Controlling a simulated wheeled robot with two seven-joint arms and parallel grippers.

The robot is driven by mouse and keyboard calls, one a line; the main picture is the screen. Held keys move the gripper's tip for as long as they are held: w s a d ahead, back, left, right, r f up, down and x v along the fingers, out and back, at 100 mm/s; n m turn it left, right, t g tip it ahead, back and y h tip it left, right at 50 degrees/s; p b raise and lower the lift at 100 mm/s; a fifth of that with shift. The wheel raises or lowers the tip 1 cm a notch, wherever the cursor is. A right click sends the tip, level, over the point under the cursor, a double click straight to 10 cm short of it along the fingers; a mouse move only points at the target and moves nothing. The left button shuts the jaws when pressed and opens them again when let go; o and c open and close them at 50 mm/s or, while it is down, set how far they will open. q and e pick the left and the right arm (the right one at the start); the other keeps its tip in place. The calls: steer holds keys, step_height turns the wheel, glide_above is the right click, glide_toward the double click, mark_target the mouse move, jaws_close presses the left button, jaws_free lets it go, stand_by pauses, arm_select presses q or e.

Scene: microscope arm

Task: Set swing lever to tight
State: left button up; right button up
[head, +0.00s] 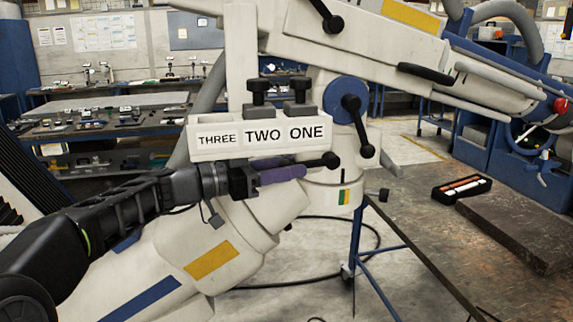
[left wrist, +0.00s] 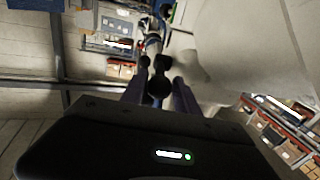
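The white microscope arm (head: 225,225) fills the middle of the head view. A black ball-ended lever (head: 327,160) sticks out below the panel marked THREE, TWO, ONE (head: 262,135). Its dark ball shows ahead of and between the fingers in the left wrist view (left wrist: 159,87). A second black lever (head: 360,130) hangs from a blue disc (head: 346,98). Which lever is the swing lever I cannot tell. My left gripper (head: 300,172) has purple fingers, parted and empty, just left of the ball. My right gripper is not in view.
A green and yellow label (head: 344,197) sits on the joint below. Two black knobs (head: 278,90) stand above the panel. A further black lever (head: 328,17) and a long handle (head: 426,74) are higher up. A blue-legged table (head: 358,235) stands close behind.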

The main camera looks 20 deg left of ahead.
arm_select(q)
steer(key=shift+c, duration=0.3)
jaws_close()
stand_by(1.1)
